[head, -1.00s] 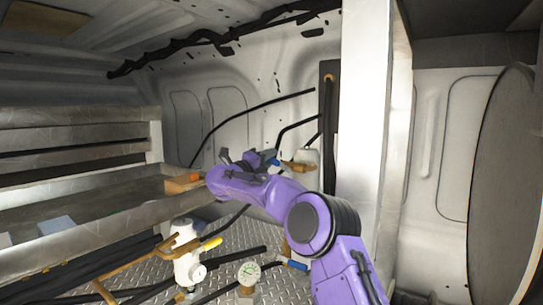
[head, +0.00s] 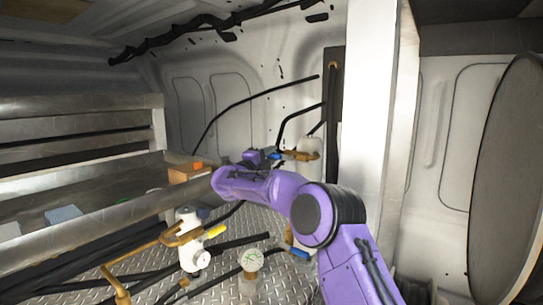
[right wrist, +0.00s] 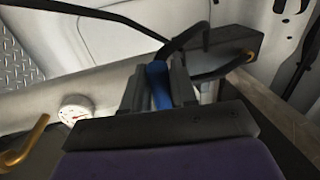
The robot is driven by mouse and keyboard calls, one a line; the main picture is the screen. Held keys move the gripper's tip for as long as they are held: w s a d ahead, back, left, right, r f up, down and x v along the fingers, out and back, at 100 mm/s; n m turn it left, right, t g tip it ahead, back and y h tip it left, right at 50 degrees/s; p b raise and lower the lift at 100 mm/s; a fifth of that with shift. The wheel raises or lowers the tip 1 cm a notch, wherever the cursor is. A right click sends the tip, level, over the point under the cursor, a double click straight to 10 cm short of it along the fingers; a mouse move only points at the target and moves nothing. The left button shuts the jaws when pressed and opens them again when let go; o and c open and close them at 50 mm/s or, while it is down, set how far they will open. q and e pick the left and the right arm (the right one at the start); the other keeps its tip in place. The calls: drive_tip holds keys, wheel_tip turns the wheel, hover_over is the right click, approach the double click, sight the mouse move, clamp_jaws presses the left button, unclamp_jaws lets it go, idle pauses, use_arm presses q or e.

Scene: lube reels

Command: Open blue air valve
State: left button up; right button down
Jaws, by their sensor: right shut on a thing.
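The blue air valve handle (head: 274,155) sits by a brass fitting (head: 298,155) at the back wall, left of the white pillar. My right gripper (head: 262,156) reaches it from the left, on the purple arm. In the right wrist view the blue handle (right wrist: 158,85) lies between the two dark fingers (right wrist: 160,92), which are shut on it. The valve body behind the handle is mostly hidden there. My left gripper is in neither view.
A metal shelf (head: 85,225) bounds the left. The white pillar (head: 372,130) stands close on the right.

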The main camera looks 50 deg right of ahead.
drive_tip(key=shift+f, duration=0.1)
drive_tip(key=c, duration=1.2)
unclamp_jaws()
drive_tip(key=shift+o, duration=0.8)
drive_tip(key=shift+s+d, duration=0.1)
drive_tip(key=b+v, duration=0.5)
drive_tip(key=v, duration=0.5)
drive_tip(key=shift+a, duration=0.25)
drive_tip(key=shift+f, duration=0.1)
